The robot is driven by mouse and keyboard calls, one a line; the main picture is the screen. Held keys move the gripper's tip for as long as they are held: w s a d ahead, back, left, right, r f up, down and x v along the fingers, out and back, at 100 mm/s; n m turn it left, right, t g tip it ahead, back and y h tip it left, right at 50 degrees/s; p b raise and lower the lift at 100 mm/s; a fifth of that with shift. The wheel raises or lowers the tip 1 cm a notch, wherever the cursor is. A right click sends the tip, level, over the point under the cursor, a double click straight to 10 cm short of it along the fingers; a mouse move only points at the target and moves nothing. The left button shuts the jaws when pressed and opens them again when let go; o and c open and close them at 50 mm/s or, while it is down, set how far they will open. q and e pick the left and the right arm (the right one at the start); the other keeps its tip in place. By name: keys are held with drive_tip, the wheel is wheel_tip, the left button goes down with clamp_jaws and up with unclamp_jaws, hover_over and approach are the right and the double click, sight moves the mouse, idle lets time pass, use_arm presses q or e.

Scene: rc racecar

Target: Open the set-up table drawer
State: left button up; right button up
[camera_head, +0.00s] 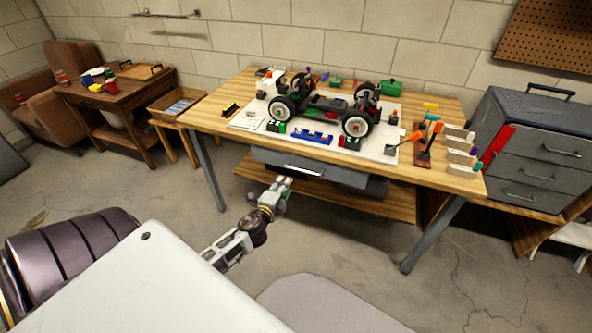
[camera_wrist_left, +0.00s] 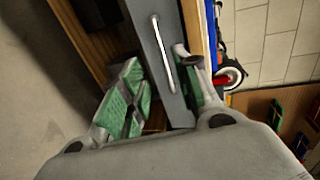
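The set-up table (camera_head: 425,172) has a wooden top and grey legs. Its grey drawer (camera_head: 345,177) sits under the front edge, with a light bar handle (camera_head: 304,170). No gap into the drawer shows. My left gripper (camera_head: 281,182) is just in front of and below the handle's left end in the head view. In the left wrist view the drawer front (camera_wrist_left: 150,45) and the handle (camera_wrist_left: 163,55) run between the two green-padded fingers of my open left gripper (camera_wrist_left: 160,90). Nothing is visibly clamped; I cannot tell whether a finger touches the handle. My right gripper is not in view.
An RC car chassis (camera_head: 322,104) stands on a white mat (camera_head: 245,123) on the tabletop. Tools and small blocks lie around it. A lower wooden shelf (camera_head: 390,205) is under the drawer. A grey drawer cabinet (camera_head: 540,145) stands at the right.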

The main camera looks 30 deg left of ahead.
sight(296, 169)
use_arm(q)
drive_tip(key=b+x, duration=0.1)
drive_tip(key=x, duration=1.2)
drive_tip(key=shift+w+a+b, duration=0.1)
drive_tip(key=shift+w+b, duration=0.1)
drive_tip(key=shift+b, duration=0.1)
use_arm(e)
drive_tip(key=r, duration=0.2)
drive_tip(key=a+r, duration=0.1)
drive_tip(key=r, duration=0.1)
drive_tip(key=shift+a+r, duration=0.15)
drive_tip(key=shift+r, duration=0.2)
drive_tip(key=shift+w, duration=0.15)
use_arm(q)
clamp_jaws()
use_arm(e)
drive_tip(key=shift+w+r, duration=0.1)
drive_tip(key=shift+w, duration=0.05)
use_arm(q)
drive_tip(key=shift+f, duration=0.1)
